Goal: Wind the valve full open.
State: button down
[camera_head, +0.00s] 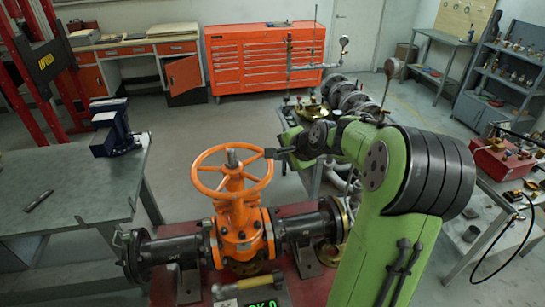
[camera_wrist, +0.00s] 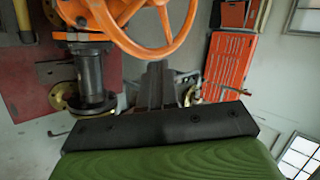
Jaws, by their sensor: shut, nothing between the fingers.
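The orange gate valve (camera_head: 240,238) stands upright, set in a dark pipe line. My gripper (camera_head: 269,153) is shut and empty at the right, far side of the wheel rim. I cannot tell whether its tip touches the rim. In the wrist view, the closed fingers (camera_wrist: 156,68) point toward the wheel (camera_wrist: 152,48), just beyond them. The valve body is mostly cut off there.
A grey-green bench (camera_head: 70,190) with a blue vise (camera_head: 112,135) stands at the left. An orange tool cabinet (camera_head: 262,60) is at the back. A bench with fittings (camera_head: 350,97) stands behind my arm. A red box (camera_head: 500,157) is at the right. Open floor lies behind the valve.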

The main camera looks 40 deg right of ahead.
aim_at(255, 159)
jog(key=x, duration=0.4)
jog(key=p+x, duration=0.1)
jog(key=x, duration=0.8)
jog(key=shift+w+a+r, duration=0.1)
jog(key=shift+w+r, duration=0.25)
jog(key=shift+w, duration=0.05)
